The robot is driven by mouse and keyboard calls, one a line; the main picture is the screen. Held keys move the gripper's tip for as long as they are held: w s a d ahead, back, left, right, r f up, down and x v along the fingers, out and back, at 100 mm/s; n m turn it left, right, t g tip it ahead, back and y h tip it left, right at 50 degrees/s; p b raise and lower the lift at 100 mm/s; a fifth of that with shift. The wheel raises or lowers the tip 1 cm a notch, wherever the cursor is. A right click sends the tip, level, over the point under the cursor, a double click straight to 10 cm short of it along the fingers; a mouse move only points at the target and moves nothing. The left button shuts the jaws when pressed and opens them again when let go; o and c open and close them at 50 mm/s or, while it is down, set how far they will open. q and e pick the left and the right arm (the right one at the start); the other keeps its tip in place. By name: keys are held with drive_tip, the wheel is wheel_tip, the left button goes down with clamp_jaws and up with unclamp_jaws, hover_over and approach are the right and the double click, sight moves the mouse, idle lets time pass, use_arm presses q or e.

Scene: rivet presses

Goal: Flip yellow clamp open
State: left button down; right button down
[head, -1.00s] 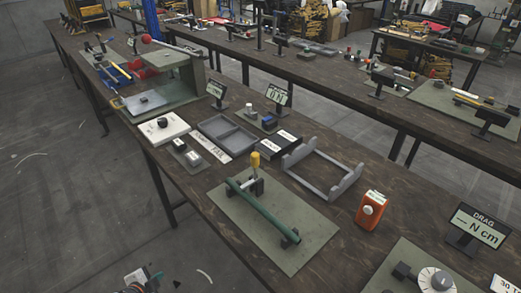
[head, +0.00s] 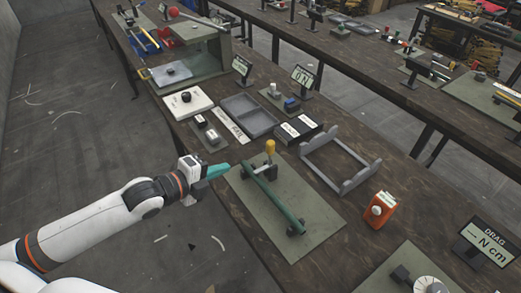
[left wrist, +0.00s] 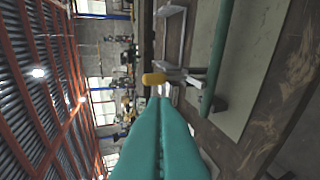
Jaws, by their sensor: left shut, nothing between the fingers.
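The yellow clamp handle (head: 270,146) stands upright on a small clamp at the far end of a green bar (head: 276,200), which lies on a green mat (head: 320,222). In the left wrist view the yellow handle (left wrist: 154,79) shows just beyond my fingertips, with the metal clamp body beside it. My left gripper (head: 218,170) has teal fingers pressed together and empty, at the mat's left edge, apart from the handle. In the left wrist view its fingers (left wrist: 160,110) point toward the handle. My right gripper is not in view.
An orange box (head: 376,210) stands right of the mat. A grey frame (head: 341,165), a grey tray (head: 250,115) and a small block fixture (head: 209,135) sit behind it. A drag display (head: 486,240) stands at the right. Open floor lies left of the bench.

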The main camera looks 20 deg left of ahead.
sight(267, 149)
use_arm(q)
drive_tip(key=shift+w, duration=0.1)
drive_tip(key=p+x, duration=0.1)
drive_tip(key=x, duration=0.3)
drive_tip(key=p+x, duration=0.1)
drive_tip(key=x, duration=0.4)
drive_tip(key=r+p+x, duration=0.1)
drive_tip(key=x, duration=0.3)
drive_tip(key=shift+w+d+f+p, duration=0.1)
drive_tip(key=shift+w+d+p, duration=0.2)
drive_tip(key=shift+w+p, duration=0.15)
